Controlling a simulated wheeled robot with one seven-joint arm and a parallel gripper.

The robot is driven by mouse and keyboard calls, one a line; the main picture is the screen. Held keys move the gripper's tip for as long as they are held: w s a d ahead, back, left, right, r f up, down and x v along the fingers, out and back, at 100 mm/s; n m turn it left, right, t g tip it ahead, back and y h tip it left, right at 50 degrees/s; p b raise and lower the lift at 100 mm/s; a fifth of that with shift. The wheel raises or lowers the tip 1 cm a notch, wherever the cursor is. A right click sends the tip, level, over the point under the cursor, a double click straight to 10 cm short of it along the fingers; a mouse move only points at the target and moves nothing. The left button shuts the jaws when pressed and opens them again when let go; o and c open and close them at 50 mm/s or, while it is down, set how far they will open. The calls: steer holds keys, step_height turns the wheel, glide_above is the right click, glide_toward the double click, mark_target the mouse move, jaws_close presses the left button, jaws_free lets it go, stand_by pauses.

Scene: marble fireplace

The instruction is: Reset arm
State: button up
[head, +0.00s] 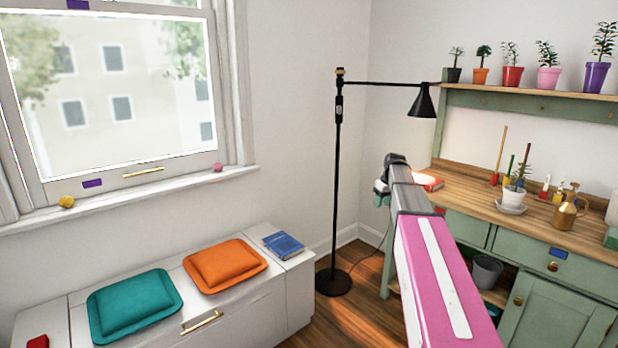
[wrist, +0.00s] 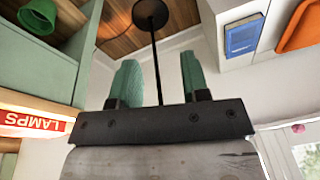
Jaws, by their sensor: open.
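My arm, pink with a white stripe and a grey end section, reaches forward in the head view. My gripper (head: 381,194) is at its far end, between the floor lamp and the green workbench, and is mostly hidden behind the wrist. In the wrist view my gripper (wrist: 161,80) shows two green fingers spread apart with nothing held between them. The black pole of the floor lamp (wrist: 155,50) shows behind the gap between the fingers, beyond them. The floor lamp also stands upright in the head view (head: 338,190).
A white bench (head: 245,305) with teal (head: 135,303) and orange (head: 225,265) cushions and a blue book (head: 283,244) stands at left.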

steer(key=s+a+f+m, duration=0.1)
steer(key=s+a+f, duration=0.2)
steer(key=s+f, duration=0.4)
steer(key=s+a+f+m+g+h, duration=0.1)
steer(key=s+a+f, duration=0.3)
steer(key=s+f, duration=0.4)
steer(key=s+a+f+m, duration=0.3)
steer(key=s+f, duration=0.4)
steer(key=s, duration=1)
steer(key=shift+a+f+g+h, duration=0.3)
steer(key=shift+a+h, duration=0.1)
steer(key=shift+a, duration=0.05)
steer(key=shift+o, duration=0.3)
